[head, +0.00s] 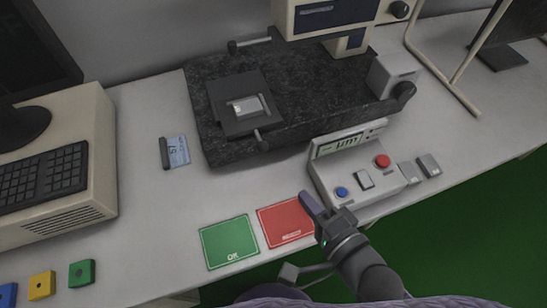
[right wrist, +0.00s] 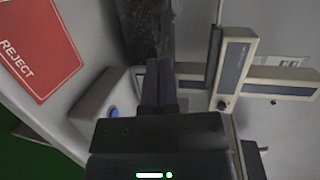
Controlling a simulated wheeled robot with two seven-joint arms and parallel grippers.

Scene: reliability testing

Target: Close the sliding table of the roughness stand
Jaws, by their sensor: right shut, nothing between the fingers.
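The roughness stand has a dark speckled granite base (head: 310,120) on the bench. The sliding table (head: 225,98) is a dark square plate near the base's front left, with a small metal block (head: 247,106) on it. A short knobbed handle (head: 262,140) projects from its front side. My right gripper (head: 309,203) is shut and empty, over the red card and just left of the control box, well in front of the sliding table. In the right wrist view its fingers (right wrist: 160,82) are together and point towards the stand. My left gripper is not in view.
The control box (head: 356,172) with red and blue buttons stands right of my gripper. A green OK card (head: 229,242) and red REJECT card (head: 284,222) lie in front. A small blue-labelled item (head: 177,151) lies left of the stand. Bench between cards and base is clear.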

